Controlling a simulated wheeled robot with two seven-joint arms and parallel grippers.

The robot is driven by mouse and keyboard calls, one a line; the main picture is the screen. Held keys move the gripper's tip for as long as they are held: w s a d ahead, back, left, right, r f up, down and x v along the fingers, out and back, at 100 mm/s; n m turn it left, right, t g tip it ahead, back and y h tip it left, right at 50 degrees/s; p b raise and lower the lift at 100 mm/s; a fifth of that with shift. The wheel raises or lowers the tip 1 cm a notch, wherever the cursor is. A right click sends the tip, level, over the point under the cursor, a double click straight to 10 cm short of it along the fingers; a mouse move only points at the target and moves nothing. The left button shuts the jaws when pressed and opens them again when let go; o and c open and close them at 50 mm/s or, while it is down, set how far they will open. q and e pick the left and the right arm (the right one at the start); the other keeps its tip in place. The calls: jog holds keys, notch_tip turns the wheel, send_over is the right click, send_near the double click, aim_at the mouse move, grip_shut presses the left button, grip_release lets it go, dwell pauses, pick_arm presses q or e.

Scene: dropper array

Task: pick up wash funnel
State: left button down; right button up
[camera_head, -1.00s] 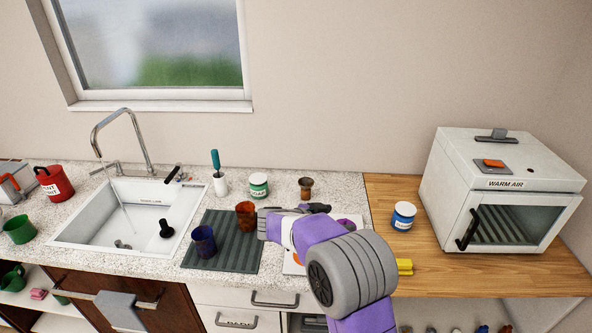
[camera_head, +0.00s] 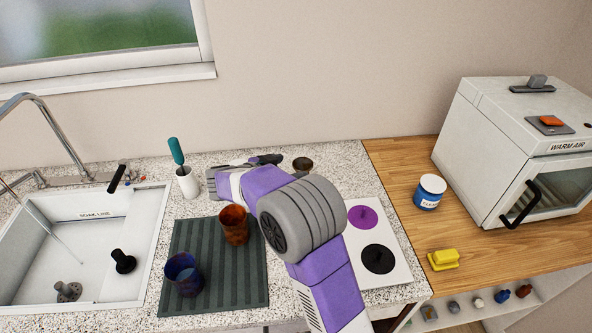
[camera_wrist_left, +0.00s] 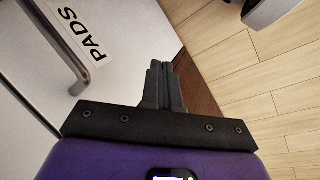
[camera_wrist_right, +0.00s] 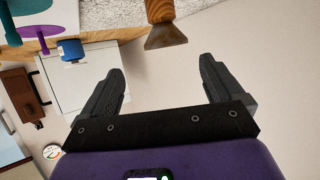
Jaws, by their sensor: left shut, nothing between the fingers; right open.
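The wash funnel appears to be the brown, waisted piece (camera_head: 303,165) at the back of the speckled counter; no label on it can be read. In the right wrist view this brown piece (camera_wrist_right: 164,32) lies just beyond the fingertips, roughly centred between them. My right gripper (camera_wrist_right: 162,68) is open and empty, apart from the piece. In the head view the right gripper (camera_head: 272,160) is just left of the piece, partly hidden by my own arm. My left gripper (camera_wrist_left: 158,66) is shut and empty, low by a white drawer front marked PADS (camera_wrist_left: 105,40).
A dark ribbed mat (camera_head: 190,305) holds a rusty-brown cup (camera_head: 234,226) and a dark blue cup (camera_head: 186,276). A white holder (camera_head: 188,184) with a teal-handled tool stands left of the right gripper. A blue jar (camera_head: 429,193), yellow object (camera_head: 443,259) and warm-air cabinet (camera_head: 500,150) are right.

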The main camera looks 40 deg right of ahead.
aim_at(307, 164)
jog(key=x, duration=0.5)
jog(key=w+f+b+x, duration=0.1)
jog(key=x, duration=0.2)
jog(key=shift+a+r, duration=0.1)
jog(key=shift+a, duration=0.15)
jog(key=shift+c, duration=0.3)
jog(key=c, duration=0.8)
notch_tip(307, 164, up, 10)
jog(key=shift+r+p, duration=0.1)
jog(key=shift+p, duration=0.9)
